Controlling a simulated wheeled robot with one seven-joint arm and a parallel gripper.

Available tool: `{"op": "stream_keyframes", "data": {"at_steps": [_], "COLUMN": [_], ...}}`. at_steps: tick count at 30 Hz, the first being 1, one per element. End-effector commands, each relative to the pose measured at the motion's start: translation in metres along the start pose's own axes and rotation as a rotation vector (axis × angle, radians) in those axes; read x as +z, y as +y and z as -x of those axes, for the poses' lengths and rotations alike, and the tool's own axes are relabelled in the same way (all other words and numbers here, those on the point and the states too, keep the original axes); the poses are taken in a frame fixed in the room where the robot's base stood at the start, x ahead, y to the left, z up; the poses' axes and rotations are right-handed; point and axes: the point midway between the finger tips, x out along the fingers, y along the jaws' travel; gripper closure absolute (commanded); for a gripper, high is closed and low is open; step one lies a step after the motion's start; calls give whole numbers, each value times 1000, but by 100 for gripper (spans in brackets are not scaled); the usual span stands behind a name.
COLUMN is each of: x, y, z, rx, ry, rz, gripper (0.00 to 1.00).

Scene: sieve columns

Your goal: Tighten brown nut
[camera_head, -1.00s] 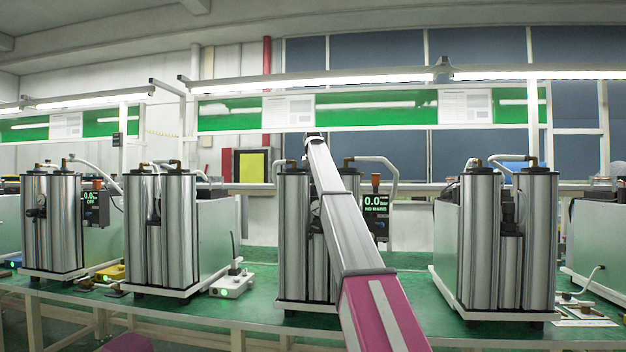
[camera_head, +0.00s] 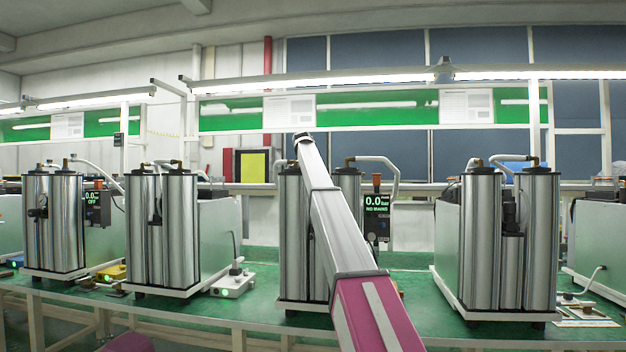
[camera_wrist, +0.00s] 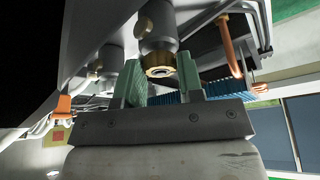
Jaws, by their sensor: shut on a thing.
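The jaws are shut on the nut; the exact contact faces are hard to make out. In the head view my arm reaches to the top of the middle column unit (camera_head: 349,235), and the gripper and nut are hidden there.
A copper-coloured bent pipe (camera_wrist: 230,48) and blue fins (camera_wrist: 205,92) lie right of my gripper in the wrist view. A display (camera_head: 376,204) reading 0.0 stands beside the middle unit. Other column units (camera_head: 160,228) stand along the green bench (camera_head: 400,290).

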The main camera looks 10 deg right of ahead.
Motion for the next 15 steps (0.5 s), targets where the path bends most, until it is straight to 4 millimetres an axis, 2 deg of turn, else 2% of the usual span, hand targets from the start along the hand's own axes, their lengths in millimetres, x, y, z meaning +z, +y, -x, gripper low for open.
{"op": "stream_keyframes", "data": {"at_steps": [6,15], "x": [0,0], "y": [-1,-1], "z": [0,0], "rx": [36,52], "ry": [0,-1], "rz": [-85,-125], "gripper": [89,89]}}
